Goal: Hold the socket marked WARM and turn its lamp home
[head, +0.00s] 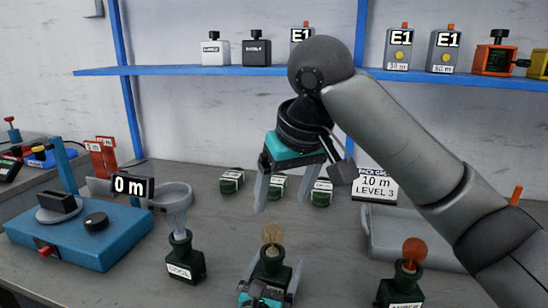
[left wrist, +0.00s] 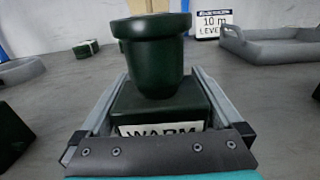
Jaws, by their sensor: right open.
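The dark green socket marked WARM (left wrist: 160,105) stands upright between the fingers of my left gripper (left wrist: 155,100), which grips its sides. In the head view the socket (head: 271,264) is at the bottom middle, with a yellowish lamp (head: 272,236) upright on its top. The lamp is not clearly seen in the left wrist view, where only the socket's round collar shows. How deep the lamp sits cannot be told. My right gripper (head: 289,192) is open and empty, pointing down above and behind the lamp.
A socket marked COOL (head: 185,262) stands left, and another with an orange lamp (head: 402,288) stands right. A blue device (head: 85,240) reading 0 m is at the left. Several small green blocks (head: 231,181) lie behind. A grey tray (head: 390,240) is at the right.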

